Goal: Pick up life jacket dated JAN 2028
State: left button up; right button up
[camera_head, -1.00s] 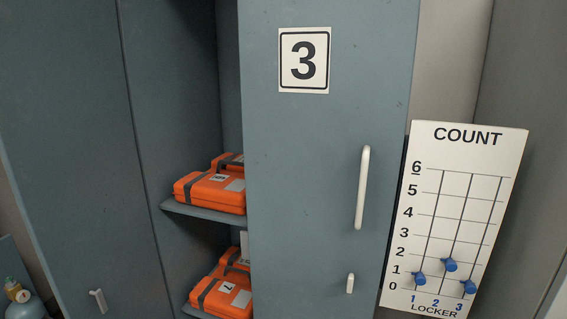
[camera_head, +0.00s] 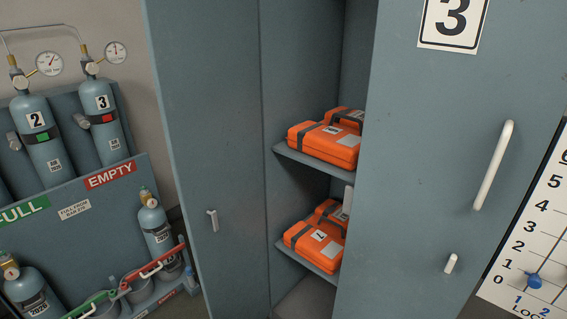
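Several orange cases with dark straps stand on two shelves in the open locker. An orange case (camera_head: 322,147) is on the upper shelf with another behind it. A second orange case (camera_head: 312,249) is on the lower shelf, also with one behind it. They bear small white labels, too small to read for a date; the lower front one seems to show a 7. No thing marked JAN 2028 can be made out. The locker door (camera_head: 430,150) marked 3 covers the right side of the shelves. Neither of my grippers is in view.
At left, a rack (camera_head: 75,215) holds gas cylinders with gauges and FULL and EMPTY signs.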

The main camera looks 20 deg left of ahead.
aim_at(320, 240)
jog(key=i+j+z, duration=0.3)
jog(key=j, duration=1.25)
jog(key=k+j+z, duration=0.1)
jog(key=j+z, duration=0.2)
jog(key=j, duration=1.2)
jog(key=l, duration=0.55)
